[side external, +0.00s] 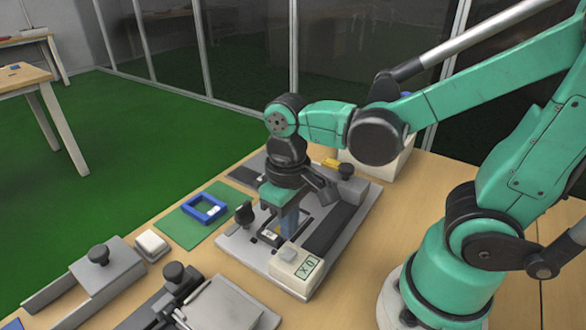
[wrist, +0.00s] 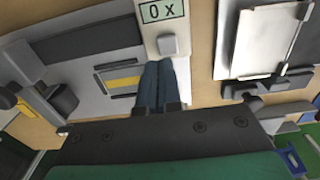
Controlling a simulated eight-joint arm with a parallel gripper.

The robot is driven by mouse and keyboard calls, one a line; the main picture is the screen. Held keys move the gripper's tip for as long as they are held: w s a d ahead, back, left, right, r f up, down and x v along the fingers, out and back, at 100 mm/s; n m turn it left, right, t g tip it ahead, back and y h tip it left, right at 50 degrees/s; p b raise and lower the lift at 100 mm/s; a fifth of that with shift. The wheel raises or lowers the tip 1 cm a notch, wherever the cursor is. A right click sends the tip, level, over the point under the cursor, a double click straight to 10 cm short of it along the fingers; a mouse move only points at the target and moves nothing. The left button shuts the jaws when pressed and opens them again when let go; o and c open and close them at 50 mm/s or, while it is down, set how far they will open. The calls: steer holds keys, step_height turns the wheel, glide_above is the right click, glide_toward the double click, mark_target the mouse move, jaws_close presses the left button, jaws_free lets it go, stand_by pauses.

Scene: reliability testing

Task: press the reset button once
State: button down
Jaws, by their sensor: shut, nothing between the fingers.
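The button (side external: 289,254) is a small grey square block on a white box (side external: 291,279) at the front edge of the grey test fixture (side external: 240,250). A display reading "0 x" (wrist: 162,11) is beside it. In the wrist view the button (wrist: 168,46) is unobstructed. My gripper (side external: 289,236) points down over the fixture, its blue fingers together and empty. In the wrist view the fingertips (wrist: 161,64) appear just short of the button; the height between them and it is hard to tell.
Black-knobbed clamps (side external: 244,213) and a dark rail (side external: 333,222) flank my gripper. A blue frame (side external: 204,208) lies on a green mat (side external: 182,228) to the left. A clipboard-like plate (wrist: 259,40) lies right of the box in the wrist view.

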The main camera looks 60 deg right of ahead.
mark_target(288, 247)
steer(key=shift+r, duration=1.95)
steer(key=w+d+t, duration=0.1)
steer(key=t, duration=0.1)
steer(key=w+d+r+t, duration=0.1)
steer(key=t, duration=0.2)
steer(key=w+d+t, duration=0.1)
steer(key=w+t, duration=0.1)
steer(key=shift+d+r, duration=0.15)
steer(key=shift+d, duration=0.15)
